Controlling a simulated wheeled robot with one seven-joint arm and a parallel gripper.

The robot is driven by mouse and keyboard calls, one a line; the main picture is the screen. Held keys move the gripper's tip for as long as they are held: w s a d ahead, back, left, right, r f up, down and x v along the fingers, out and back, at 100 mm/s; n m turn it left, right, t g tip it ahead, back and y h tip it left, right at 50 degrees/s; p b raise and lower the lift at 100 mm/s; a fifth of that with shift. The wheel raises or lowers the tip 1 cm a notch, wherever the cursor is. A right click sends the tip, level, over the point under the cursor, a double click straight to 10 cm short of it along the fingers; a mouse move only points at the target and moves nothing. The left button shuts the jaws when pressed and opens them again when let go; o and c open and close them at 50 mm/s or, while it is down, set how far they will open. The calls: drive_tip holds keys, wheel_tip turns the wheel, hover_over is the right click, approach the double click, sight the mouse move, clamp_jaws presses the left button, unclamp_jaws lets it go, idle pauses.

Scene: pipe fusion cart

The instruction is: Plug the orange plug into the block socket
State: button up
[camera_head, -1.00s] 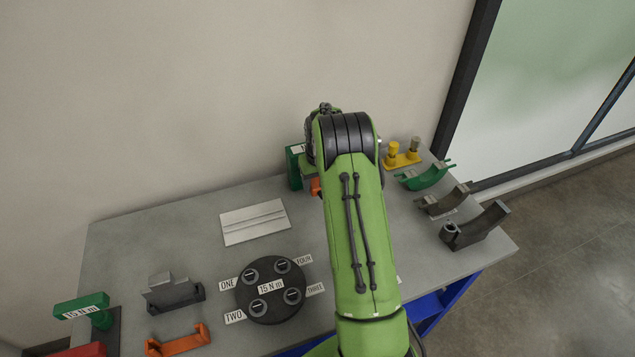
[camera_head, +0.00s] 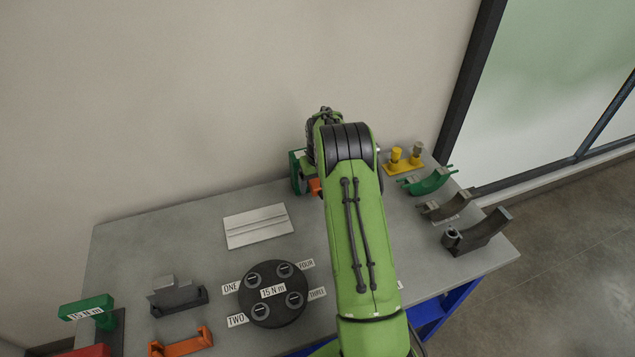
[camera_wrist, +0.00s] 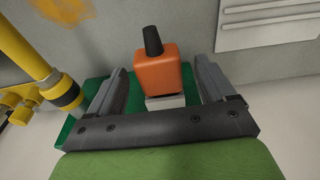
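The orange plug (camera_wrist: 158,78) with a black tip stands between the two fingers of my gripper (camera_wrist: 160,88) in the wrist view. The fingers are apart, with a narrow gap visible on each side of the plug. A light grey piece (camera_wrist: 165,103) shows just below the plug, and a green part (camera_wrist: 92,88) lies beside and beneath the left finger. In the head view a bit of the orange plug (camera_head: 314,186) shows left of my arm, beside a green block (camera_head: 297,173). My arm hides the gripper there. I cannot make out the socket opening.
A yellow post (camera_wrist: 28,50) stands close left of the gripper in the wrist view. A ribbed light plate (camera_head: 258,226) and a round black disc (camera_head: 274,294) lie left of my arm. A yellow fixture (camera_head: 403,160) and several curved clamps (camera_head: 478,234) stand right.

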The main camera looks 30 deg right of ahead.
wheel_tip(320, 180, up, 16)
drive_tip(key=s, duration=0.2)
drive_tip(key=shift+a+f+p, duration=0.2)
drive_tip(key=shift+a+p, duration=0.1)
drive_tip(key=shift+s, duration=0.1)
